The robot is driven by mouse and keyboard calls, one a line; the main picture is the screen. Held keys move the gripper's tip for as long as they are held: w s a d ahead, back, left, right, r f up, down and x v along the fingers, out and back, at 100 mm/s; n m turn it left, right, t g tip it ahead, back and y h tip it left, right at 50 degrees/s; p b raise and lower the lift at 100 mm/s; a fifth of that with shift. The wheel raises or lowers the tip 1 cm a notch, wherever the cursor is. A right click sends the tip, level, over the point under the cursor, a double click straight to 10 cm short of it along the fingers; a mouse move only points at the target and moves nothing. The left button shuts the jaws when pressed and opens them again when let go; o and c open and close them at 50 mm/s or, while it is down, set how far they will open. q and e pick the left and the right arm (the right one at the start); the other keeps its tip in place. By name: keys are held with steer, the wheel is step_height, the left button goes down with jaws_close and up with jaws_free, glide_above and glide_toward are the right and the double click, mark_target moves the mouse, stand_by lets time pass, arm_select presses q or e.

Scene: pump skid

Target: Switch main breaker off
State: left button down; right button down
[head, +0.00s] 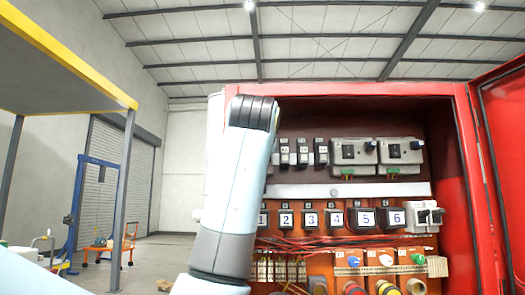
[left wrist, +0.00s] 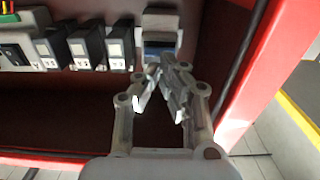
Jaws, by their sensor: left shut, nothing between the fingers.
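In the left wrist view, a grey breaker with a dark blue front (left wrist: 160,48) sits at the end of a row of smaller breakers, next to the red cabinet wall; it looks like the main breaker. My left gripper (left wrist: 163,72) is shut and empty, its fingertips right at the front of this breaker. I cannot tell whether they touch it. The fingers partly cover it, and its lever position is not clear. In the head view my left arm covers the cabinet's left part, hiding this breaker and the left gripper. My right gripper is not in view.
Small dark breakers (left wrist: 88,46) stand close beside it. The open red cabinet (head: 462,150) also holds two grey devices (head: 352,152), a row of numbered breakers (head: 310,218) and coloured knobs (head: 386,260). Its door (head: 503,140) stands open at the right.

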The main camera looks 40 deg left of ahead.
arm_select(q)
steer(key=v, duration=0.2)
steer(key=p+v, duration=0.1)
steer(key=v, duration=0.2)
steer(key=shift+s+d+r, duration=0.15)
steer(key=shift+s+r, duration=0.05)
steer(key=shift+r, duration=0.05)
stand_by(0.4)
